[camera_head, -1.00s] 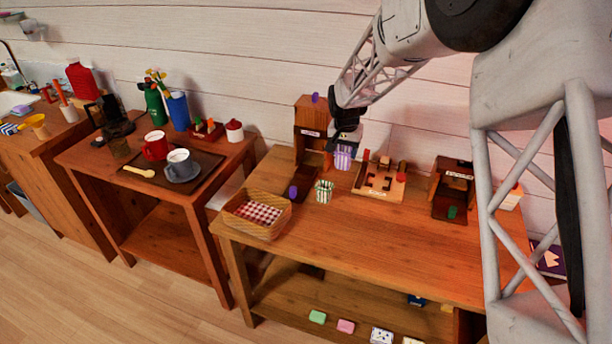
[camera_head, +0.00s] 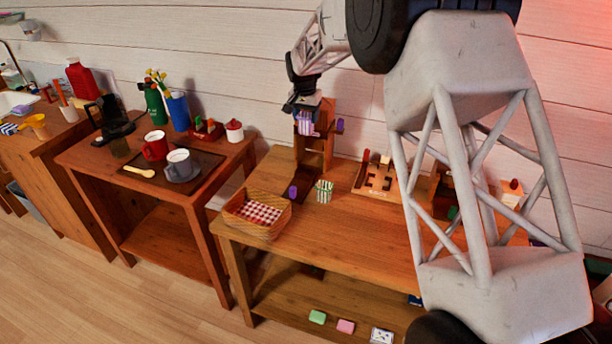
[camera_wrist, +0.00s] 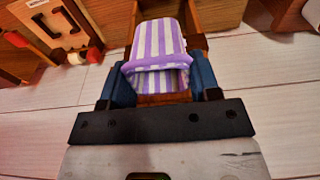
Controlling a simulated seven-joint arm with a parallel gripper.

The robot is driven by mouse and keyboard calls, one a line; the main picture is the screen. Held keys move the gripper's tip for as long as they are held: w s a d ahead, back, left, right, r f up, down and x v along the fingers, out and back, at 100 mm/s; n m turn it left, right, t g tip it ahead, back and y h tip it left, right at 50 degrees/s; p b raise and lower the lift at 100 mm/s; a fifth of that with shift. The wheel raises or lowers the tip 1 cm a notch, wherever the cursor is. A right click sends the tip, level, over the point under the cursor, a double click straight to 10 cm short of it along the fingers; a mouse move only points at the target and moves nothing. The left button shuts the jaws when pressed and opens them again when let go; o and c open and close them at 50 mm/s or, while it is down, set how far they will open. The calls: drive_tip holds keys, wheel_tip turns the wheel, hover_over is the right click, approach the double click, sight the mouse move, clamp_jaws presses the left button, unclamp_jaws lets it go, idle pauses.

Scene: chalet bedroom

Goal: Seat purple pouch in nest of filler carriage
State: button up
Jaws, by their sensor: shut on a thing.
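My gripper (camera_head: 306,112) is shut on the purple-and-white striped pouch (camera_head: 306,127). It holds the pouch raised in front of the wooden tower (camera_head: 328,110) at the back of the table. In the wrist view the pouch (camera_wrist: 157,42) sits between the two blue fingers (camera_wrist: 162,85), with its purple rim towards the camera. A dark track runs forward from the tower's foot, with a purple knob (camera_head: 293,191) near its front. This looks like the filler and its carriage, but I cannot make out the nest. The pouch is apart from the track.
A green-striped pouch (camera_head: 324,190) stands right of the track. A wicker basket (camera_head: 238,221) with a checked cloth is at the table's left end. A wooden board with slots (camera_head: 372,188) stands further right. My arm hides much of the table's right side. The front middle is clear.

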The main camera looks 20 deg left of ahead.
drive_tip(key=shift+f, duration=0.1)
wheel_tip(320, 180, down, 14)
idle(0.7)
drive_tip(key=shift+f, duration=1.9)
drive_tip(key=shift+f, duration=0.15)
drive_tip(key=o, duration=1)
